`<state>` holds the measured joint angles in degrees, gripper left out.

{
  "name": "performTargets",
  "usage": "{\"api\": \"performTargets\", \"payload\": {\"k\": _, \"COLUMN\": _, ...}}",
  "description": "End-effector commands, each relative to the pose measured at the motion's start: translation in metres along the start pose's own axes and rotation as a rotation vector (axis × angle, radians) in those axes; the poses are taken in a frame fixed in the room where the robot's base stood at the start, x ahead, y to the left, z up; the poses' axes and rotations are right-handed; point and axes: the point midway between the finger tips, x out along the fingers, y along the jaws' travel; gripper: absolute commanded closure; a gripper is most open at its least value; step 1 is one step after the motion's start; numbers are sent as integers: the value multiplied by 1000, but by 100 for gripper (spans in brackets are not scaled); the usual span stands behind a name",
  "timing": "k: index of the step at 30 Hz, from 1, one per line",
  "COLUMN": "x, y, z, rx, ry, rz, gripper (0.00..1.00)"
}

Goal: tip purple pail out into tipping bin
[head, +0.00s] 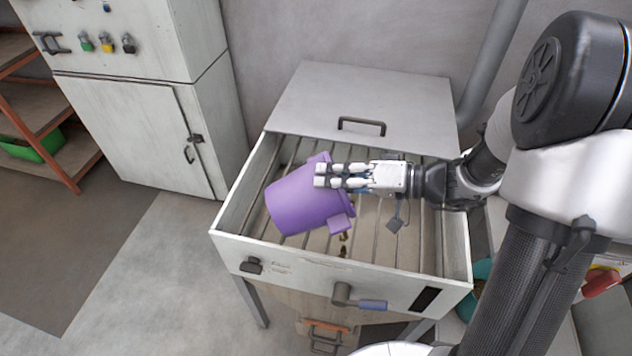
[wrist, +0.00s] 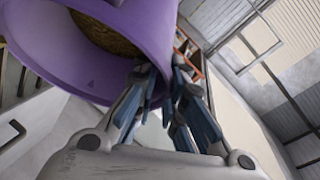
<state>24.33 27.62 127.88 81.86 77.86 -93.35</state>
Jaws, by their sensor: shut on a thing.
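The purple pail (head: 300,200) is tilted on its side above the tipping bin (head: 232,247), its mouth toward the right in the head view. My gripper (head: 325,176) is shut on the pail's rim and wall. In the wrist view the pail (wrist: 120,75) shows its open mouth with brown material still inside, and my gripper (wrist: 160,90) pinches its edge. A few brown bits lie on or fall past the bin's slatted grate below the pail mouth. The bin's lid (head: 370,100) with a dark handle stands open at the back.
A grey-white cabinet (head: 140,130) with coloured buttons stands at the left, beside a shelf (head: 35,115) holding a green crate (head: 35,145). A pipe (head: 492,60) runs up the back wall. A teal container (head: 482,275) shows partly behind my arm at the right.

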Motion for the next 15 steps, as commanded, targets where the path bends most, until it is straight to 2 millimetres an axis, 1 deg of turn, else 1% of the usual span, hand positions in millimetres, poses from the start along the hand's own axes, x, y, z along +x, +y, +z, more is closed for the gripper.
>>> {"api": "performTargets", "payload": {"k": 1, "x": -2, "y": 14, "z": 3, "rx": 23, "ry": 15, "rz": -34, "gripper": 100}}
{"api": "performTargets", "payload": {"k": 2, "x": -5, "y": 17, "z": 3, "rx": 37, "ry": 22, "rz": -54, "gripper": 100}}
{"api": "performTargets", "payload": {"k": 9, "x": -29, "y": 35, "z": -6, "rx": 172, "ry": 92, "rz": -259, "gripper": 100}}
{"api": "performTargets", "payload": {"k": 15, "x": -46, "y": 48, "z": -12, "rx": 254, "ry": 139, "rz": -393, "gripper": 100}}
